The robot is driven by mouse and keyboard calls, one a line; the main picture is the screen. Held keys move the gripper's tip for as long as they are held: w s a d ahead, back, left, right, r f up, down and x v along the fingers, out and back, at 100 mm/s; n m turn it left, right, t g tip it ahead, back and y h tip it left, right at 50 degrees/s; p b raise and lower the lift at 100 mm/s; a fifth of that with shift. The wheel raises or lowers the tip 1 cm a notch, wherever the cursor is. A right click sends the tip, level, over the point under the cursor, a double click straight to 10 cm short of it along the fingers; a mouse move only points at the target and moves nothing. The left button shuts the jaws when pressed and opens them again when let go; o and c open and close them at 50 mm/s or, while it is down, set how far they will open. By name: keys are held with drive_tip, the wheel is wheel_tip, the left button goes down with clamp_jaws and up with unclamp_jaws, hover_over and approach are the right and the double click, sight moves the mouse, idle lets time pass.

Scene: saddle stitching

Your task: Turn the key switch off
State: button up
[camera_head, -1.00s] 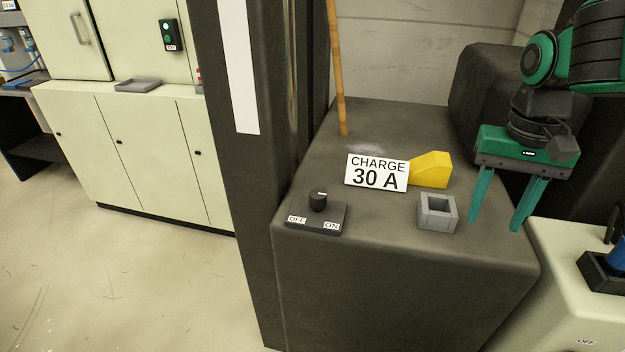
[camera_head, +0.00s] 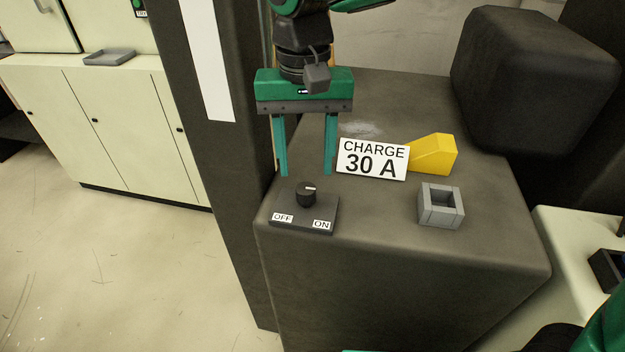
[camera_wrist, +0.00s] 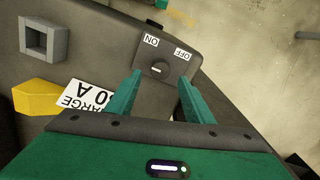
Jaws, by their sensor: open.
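The key switch (camera_head: 306,196) is a black round knob with a pale mark on a dark base plate labelled OFF at left and ON at right. It sits at the front left of the dark machine top. The mark on the knob points toward the right, on the ON side, in the head view. My gripper (camera_head: 305,175) is open and empty, pointing down just above and behind the knob. In the wrist view the knob (camera_wrist: 157,69) lies ahead of and between the two green fingers (camera_wrist: 159,88). No contact with the knob shows.
A white CHARGE 30 A sign (camera_head: 371,159) leans by a yellow block (camera_head: 433,154) right of my gripper. A grey square socket (camera_head: 440,205) stands on the front right of the machine top (camera_head: 365,225). A dark post (camera_head: 225,160) rises close on the left.

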sight(306, 188)
wheel_tip(306, 188, down, 6)
idle(0.4)
